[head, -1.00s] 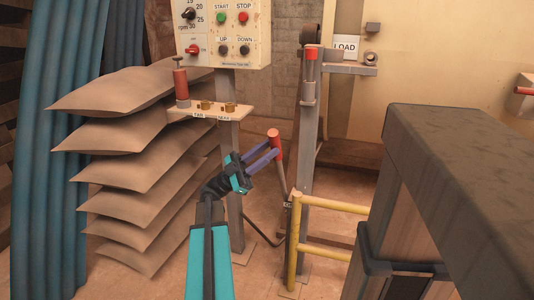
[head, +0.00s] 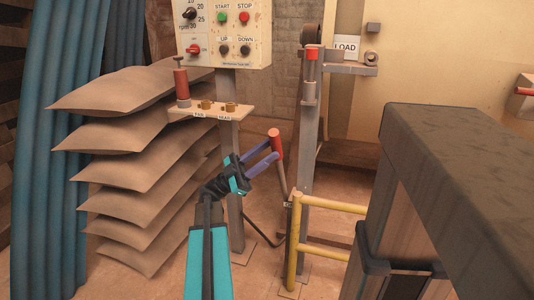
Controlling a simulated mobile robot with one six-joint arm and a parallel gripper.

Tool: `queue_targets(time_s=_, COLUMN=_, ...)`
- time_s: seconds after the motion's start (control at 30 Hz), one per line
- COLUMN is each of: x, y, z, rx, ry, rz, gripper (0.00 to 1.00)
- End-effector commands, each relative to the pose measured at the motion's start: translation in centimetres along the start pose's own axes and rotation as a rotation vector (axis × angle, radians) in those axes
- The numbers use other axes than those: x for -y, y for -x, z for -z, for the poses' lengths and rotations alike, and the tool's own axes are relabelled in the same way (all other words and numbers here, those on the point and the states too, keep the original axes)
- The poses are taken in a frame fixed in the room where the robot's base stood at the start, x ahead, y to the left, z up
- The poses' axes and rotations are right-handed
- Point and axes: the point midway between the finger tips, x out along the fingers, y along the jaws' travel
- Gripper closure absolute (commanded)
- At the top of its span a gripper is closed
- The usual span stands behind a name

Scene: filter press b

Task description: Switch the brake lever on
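A lever with a red grip (head: 276,146) and a thin grey shaft leans up and to the left from a pivot by the grey upright post. I take it to be the brake lever. A small tag (head: 288,204) near its foot is too small to read. My gripper (head: 273,150) reaches it from the lower left. Its two purple fingers are apart, and their tips are at the lower part of the red grip. I cannot tell whether they touch it or pass around it.
A yellow rail (head: 325,205) stands right of the lever's foot. A control box (head: 222,35) and a small shelf (head: 212,112) are above left. Stacked sacks (head: 135,140) lie left. A large dark beam (head: 455,150) fills the right. A red-topped post (head: 311,70) rises behind.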

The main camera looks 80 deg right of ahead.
Motion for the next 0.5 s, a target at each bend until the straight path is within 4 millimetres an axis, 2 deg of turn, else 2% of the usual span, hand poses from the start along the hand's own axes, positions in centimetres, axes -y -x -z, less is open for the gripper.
queue_targets(time_s=0.17, x=0.1, y=1.7, z=0.0, rx=0.001, ry=0.0, rz=0.002, gripper=0.68)
queue_targets(time_s=0.5, x=0.2, y=6.9, z=-0.1, rx=0.001, ry=0.001, rz=0.003, gripper=0.68)
